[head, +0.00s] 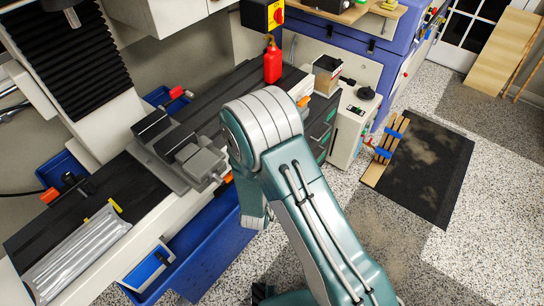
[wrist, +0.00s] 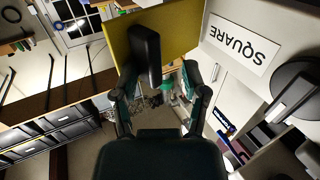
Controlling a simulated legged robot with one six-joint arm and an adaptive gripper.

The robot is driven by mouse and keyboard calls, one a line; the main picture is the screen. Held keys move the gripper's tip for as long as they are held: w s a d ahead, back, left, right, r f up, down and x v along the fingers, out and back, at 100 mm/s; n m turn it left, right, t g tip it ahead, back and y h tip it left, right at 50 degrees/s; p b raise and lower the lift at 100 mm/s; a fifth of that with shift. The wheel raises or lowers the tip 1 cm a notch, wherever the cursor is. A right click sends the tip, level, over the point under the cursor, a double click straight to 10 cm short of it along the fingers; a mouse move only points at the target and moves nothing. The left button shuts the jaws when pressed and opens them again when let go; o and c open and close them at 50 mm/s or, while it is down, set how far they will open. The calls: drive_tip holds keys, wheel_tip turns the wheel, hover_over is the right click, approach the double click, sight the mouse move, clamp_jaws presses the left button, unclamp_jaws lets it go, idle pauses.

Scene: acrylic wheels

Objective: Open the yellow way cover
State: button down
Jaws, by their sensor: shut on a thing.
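The yellow way cover (wrist: 185,30) is a flat yellow panel at the top of the wrist view. A black handle (wrist: 146,55) stands out from its face. My gripper (wrist: 158,78) has its two fingers on either side of the handle's lower end and is shut on it. The exact contact is dark and partly hidden by the fingers. In the head view my arm hides the gripper, and I cannot make out the cover there.
In the head view, a milling machine table (head: 95,205) with a grey vise (head: 200,160) lies left of my arm. A red bottle (head: 272,64) stands behind it.

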drive_tip(key=shift+w+a+r, duration=0.2)
drive_tip(key=shift+a, duration=0.2)
drive_tip(key=c, duration=0.6)
unclamp_jaws()
drive_tip(key=shift+c, duration=0.2)
drive_tip(key=shift+w+a, duration=0.1)
drive_tip(key=shift+a, duration=0.05)
drive_tip(key=s+a, duration=0.7)
drive_tip(key=a, duration=0.2)
drive_tip(key=shift+s+a+f, duration=0.2)
drive_tip(key=shift+s+a, duration=0.05)
drive_tip(key=shift+a, duration=0.1)
drive_tip(key=shift+s, duration=0.1)
idle(0.4)
drive_tip(key=v, duration=1.1)
drive_tip(key=shift+s, duration=0.35)
